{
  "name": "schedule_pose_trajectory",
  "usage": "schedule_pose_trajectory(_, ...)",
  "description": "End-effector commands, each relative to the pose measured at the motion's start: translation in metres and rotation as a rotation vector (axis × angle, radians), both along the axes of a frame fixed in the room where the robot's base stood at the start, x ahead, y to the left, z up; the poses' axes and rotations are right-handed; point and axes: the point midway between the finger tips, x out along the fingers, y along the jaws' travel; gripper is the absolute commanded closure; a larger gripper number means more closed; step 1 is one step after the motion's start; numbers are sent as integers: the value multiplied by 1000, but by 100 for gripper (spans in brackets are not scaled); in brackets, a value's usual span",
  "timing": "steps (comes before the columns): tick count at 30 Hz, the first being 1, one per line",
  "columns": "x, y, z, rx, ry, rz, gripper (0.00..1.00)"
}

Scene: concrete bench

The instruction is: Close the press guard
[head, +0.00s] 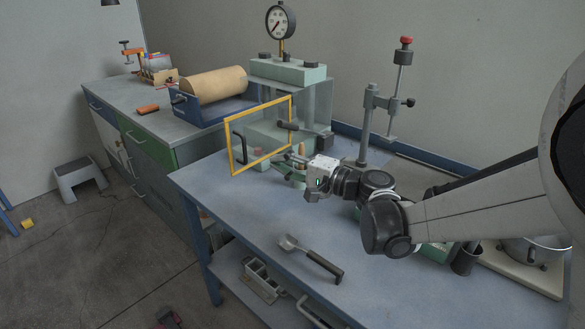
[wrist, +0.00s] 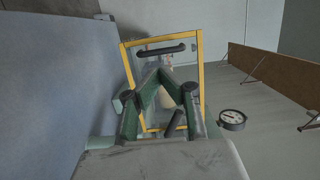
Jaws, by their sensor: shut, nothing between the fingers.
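The press (head: 290,72) is pale green with a round gauge (head: 280,22) on top, which also shows in the wrist view (wrist: 232,120). Its guard (head: 260,107) is a clear panel in a yellow frame, standing swung out from the press front, with a black handle (head: 240,149) near its free left edge. In the wrist view the guard frame (wrist: 201,62) is ahead of my fingers, with the handle (wrist: 160,50) beyond their tips. My gripper (head: 290,158) is shut and empty, in front of the guard's right part. Contact with the panel cannot be told.
A black-gripped lever (head: 288,125) is beside the guard's right edge. A post stand with a red knob (head: 405,41) rises right of the press. A black-handled tool (head: 325,265) lies at the bench front. The bench top (head: 235,205) left of my gripper is clear.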

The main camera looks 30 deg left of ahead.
Motion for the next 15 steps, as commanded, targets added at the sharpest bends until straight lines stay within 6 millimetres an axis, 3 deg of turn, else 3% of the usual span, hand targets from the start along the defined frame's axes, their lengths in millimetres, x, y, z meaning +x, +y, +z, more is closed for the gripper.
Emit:
schedule_pose_trajectory(9, -3, 56, -1, 0, 0, 2, 100)
schedule_pose_trajectory(15, -3, 74, -1, 0, 0, 0, 100)
